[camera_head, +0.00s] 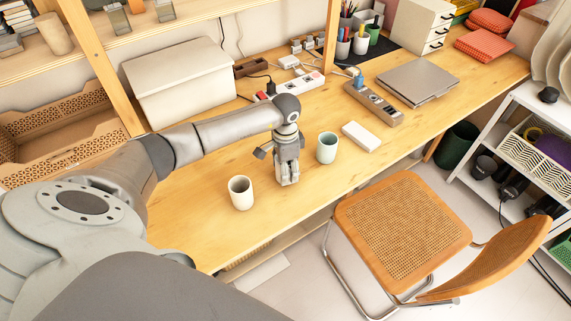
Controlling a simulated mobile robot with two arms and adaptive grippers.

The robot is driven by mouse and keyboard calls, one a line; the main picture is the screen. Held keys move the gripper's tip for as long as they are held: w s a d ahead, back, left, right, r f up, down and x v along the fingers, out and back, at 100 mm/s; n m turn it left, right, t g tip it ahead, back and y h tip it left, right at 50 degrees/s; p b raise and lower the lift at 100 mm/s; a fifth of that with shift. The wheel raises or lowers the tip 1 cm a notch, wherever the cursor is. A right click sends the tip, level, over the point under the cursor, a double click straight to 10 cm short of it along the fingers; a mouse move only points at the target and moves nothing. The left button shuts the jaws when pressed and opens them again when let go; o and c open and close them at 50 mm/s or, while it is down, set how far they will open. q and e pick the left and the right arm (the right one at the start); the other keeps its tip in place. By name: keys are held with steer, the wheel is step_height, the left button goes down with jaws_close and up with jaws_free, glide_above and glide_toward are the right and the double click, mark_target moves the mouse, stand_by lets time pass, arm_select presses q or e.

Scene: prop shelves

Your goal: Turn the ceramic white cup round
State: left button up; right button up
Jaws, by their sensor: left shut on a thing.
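A white ceramic cup (240,194) with a dark inside stands upright on the wooden desk, near its front edge. A second, grey-green cup (327,148) stands upright to the right. My left gripper (288,180) points down between the two cups, visibly apart from both. Its fingers are shut; what is between them is too small or hidden to make out. No handle shows on the white cup. My right gripper is not in view.
The desk (195,222) is clear left of the white cup. A large lidded box (180,82) stands behind my arm. A cane chair (402,228) is in front.

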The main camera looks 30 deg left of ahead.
arm_select(q)
steer(key=shift+f, duration=0.2)
steer(key=o, duration=1.2)
